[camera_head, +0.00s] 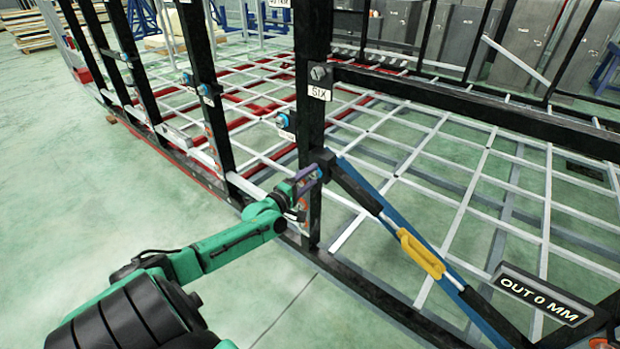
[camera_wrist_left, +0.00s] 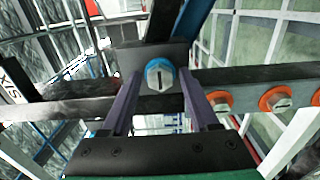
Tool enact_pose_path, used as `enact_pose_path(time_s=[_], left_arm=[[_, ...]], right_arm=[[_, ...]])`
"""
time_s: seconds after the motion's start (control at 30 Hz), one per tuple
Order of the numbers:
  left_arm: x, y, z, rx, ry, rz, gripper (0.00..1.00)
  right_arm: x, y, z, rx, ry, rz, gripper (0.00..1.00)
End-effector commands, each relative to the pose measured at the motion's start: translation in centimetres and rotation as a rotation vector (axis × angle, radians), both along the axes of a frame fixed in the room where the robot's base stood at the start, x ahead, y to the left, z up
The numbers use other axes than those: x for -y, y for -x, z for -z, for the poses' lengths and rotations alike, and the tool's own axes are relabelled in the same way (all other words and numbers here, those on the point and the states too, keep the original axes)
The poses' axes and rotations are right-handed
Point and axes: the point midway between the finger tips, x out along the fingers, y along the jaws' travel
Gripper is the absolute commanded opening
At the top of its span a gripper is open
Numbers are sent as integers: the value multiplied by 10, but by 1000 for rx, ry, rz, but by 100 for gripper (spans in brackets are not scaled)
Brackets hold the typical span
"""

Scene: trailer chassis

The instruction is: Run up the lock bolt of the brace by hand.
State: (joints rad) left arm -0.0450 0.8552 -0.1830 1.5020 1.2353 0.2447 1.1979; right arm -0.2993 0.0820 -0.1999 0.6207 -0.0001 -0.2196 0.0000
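The brace (camera_head: 375,205) runs diagonally from the black post down to the lower right, with black and blue bars and a yellow handle (camera_head: 420,254). In the left wrist view, a grey slotted hex bolt head (camera_wrist_left: 160,76) with a blue ring, apparently the lock bolt, sits on a dark block. My left gripper (camera_head: 308,178) is at the brace's upper end beside the post. Its two purple fingers (camera_wrist_left: 158,88) stand apart, one on each side of the bolt head; contact is not clear. In the head view the gripper hides the bolt. My right gripper is out of view.
A sign on the brace's lower end reads "OUT 0 MM" (camera_head: 543,293). The black post (camera_head: 313,60) carries a tag "SIX" (camera_head: 319,92). A black lower rail (camera_head: 370,290) and white grid bars surround the brace.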

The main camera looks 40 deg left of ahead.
Motion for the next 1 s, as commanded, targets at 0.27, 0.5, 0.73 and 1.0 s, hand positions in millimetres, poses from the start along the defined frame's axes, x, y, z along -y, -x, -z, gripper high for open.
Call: enact_pose_path(time_s=[0.27, 0.5, 0.73, 1.0], left_arm=[[0, 0, 0, 1, 0, 0, 0], [0, 0, 0, -1, -33, 0, 0], [0, 1, 0, -3, -147, -2, 0], [0, 1, 0, -9, -376, -1, 0]], right_arm=[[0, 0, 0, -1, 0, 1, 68], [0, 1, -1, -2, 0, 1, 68], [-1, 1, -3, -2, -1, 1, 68], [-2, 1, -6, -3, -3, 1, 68]])
